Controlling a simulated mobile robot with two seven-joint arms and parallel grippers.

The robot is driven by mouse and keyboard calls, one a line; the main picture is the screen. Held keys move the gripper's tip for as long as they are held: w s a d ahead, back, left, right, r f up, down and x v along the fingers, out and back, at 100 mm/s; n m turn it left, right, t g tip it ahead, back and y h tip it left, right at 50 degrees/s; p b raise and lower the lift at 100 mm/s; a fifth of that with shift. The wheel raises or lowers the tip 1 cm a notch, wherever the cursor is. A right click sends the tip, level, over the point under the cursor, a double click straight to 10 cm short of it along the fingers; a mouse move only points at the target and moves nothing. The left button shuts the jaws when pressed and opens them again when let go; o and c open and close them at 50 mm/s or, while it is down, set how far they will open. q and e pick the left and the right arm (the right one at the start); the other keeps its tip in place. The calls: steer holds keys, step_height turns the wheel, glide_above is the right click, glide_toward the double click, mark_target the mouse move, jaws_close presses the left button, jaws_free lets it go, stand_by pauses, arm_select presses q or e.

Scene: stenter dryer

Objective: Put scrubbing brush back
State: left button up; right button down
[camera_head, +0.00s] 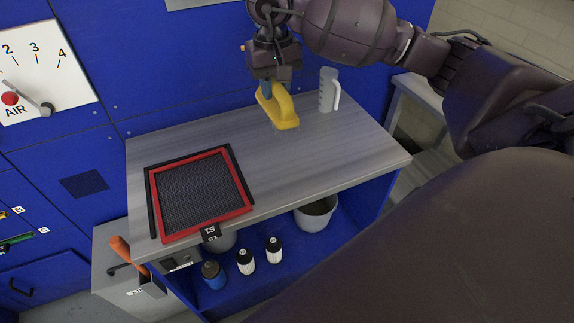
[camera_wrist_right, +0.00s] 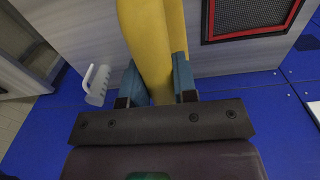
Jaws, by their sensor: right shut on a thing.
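The yellow scrubbing brush (camera_head: 281,108) is held by my right gripper (camera_head: 267,91) near the back of the grey worktop (camera_head: 310,160). In the right wrist view the brush's yellow handle (camera_wrist_right: 150,45) sits between the two teal fingers of my right gripper (camera_wrist_right: 158,85), which are shut on it. The brush hangs low over the worktop; I cannot tell whether it touches. Its bristles are hard to make out. My left gripper is not in view.
A clear measuring jug (camera_head: 327,92) stands close right of the brush, also in the right wrist view (camera_wrist_right: 97,84). A red-framed mesh screen (camera_head: 238,172) lies on the worktop's left. Bottles (camera_head: 245,262) and a bucket (camera_head: 316,215) stand on the blue shelf below. The worktop's middle is clear.

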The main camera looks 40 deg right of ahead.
steer(key=shift+d, duration=0.2)
steer(key=shift+s+f, duration=0.1)
steer(key=shift+f, duration=0.2)
step_height(320, 180, down, 20)
steer(key=shift+r+p, duration=0.25)
steer(key=shift+p, duration=0.25)
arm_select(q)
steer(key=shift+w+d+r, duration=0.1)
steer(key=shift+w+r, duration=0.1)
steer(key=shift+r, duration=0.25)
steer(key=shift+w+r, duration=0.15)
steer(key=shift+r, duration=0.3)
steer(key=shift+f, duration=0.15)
arm_select(e)
steer(key=shift+f, duration=0.1)
steer(key=c, duration=0.9)
jaws_free()
